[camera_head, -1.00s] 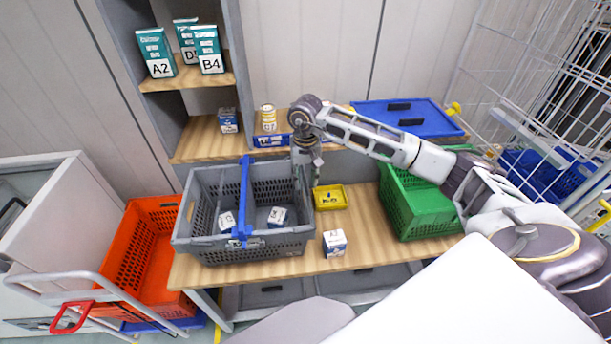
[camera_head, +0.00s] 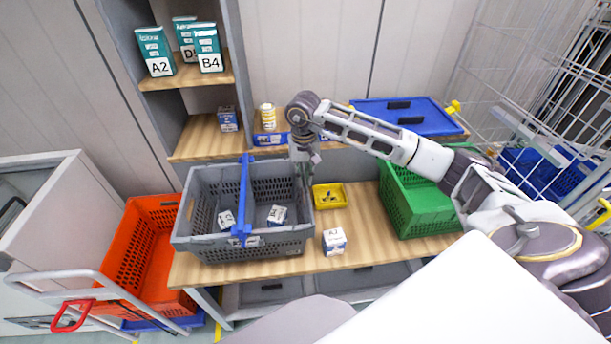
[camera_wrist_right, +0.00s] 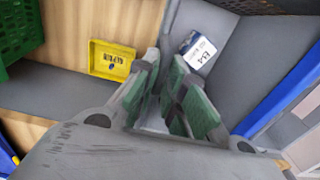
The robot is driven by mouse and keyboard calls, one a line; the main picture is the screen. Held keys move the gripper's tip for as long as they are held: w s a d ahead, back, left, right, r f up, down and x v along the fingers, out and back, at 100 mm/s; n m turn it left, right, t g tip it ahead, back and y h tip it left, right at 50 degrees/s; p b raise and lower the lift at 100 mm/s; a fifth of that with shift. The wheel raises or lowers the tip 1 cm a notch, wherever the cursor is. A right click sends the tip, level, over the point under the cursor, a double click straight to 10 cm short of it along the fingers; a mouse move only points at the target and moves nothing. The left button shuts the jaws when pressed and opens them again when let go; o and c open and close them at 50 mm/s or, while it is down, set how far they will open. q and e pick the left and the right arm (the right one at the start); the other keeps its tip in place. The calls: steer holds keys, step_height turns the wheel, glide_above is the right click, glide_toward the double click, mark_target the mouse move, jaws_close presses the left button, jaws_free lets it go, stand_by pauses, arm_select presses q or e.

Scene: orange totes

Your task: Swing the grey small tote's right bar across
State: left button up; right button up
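The grey small tote (camera_head: 200,248) stands on the wooden table with a few small labelled boxes inside. One blue bar (camera_head: 245,195) lies across its middle, front to back; it also shows at the right of the wrist view (camera_wrist_right: 285,92). I cannot make out a separate bar at the tote's right rim, where my gripper hides part of it. My right gripper (camera_head: 304,165) points down at that right rim. In the wrist view its green-padded fingers (camera_wrist_right: 168,98) are apart, with the tote's grey wall between or just beyond them; contact is unclear. My left gripper is out of view.
A yellow tray (camera_head: 330,197) and a small white-blue box (camera_head: 334,241) sit right of the tote. A green crate (camera_head: 410,210) stands farther right, under my right arm. An orange tote (camera_head: 150,250) is at left. Shelves (camera_head: 205,138) rise behind.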

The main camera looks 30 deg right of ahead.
steer(key=shift+o, duration=0.2)
steer(key=shift+w+a+r, duration=0.1)
steer(key=shift+a+r, duration=0.1)
steer(key=shift+a, duration=0.2)
steer(key=shift+o, duration=0.3)
steer(key=shift+a, duration=0.1)
steer(key=shift+o, duration=1.1)
steer(key=shift+w+a+r, duration=0.15)
steer(key=shift+a+r, duration=0.05)
steer(key=shift+a, duration=0.2)
steer(key=shift+w+a+r, duration=0.15)
steer(key=shift+a+r, duration=0.05)
steer(key=shift+a, duration=0.3)
